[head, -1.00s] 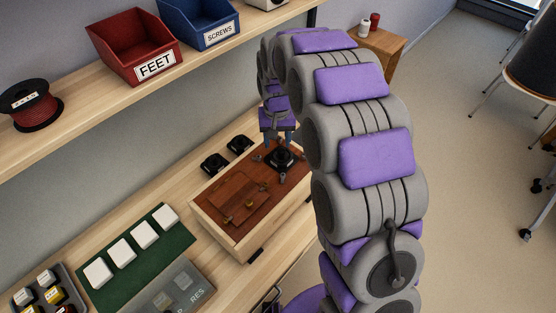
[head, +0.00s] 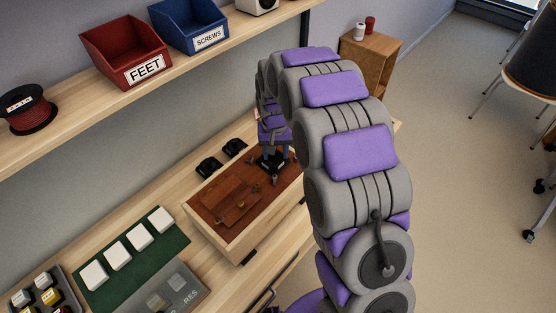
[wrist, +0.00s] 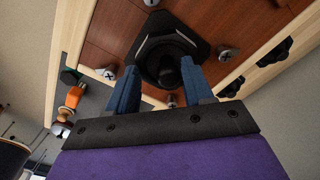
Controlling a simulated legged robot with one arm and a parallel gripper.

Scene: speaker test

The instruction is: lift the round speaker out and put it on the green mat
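The round speaker (wrist: 162,63) is black, with a squarish dark frame and a round back. It sits at the wooden cabinet's brown panel (head: 212,205), with several loose-looking screws (wrist: 227,53) around it in the wrist view. My gripper (wrist: 160,68) has blue fingers, one on each side of the speaker's round back, with a gap between them. I cannot tell if they touch it. In the head view my gripper (head: 272,158) is over the speaker and hides most of it. The green mat (head: 142,262) lies on the bench at lower left, bearing several white square pieces.
Two small black parts (head: 209,167) lie behind the cabinet. A grey RES tray (head: 188,297) is in front of the mat, and a tray of small jars (head: 30,303) is at its left. A shelf above holds a red FEET bin (head: 108,48) and blue SCREWS bin (head: 180,25).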

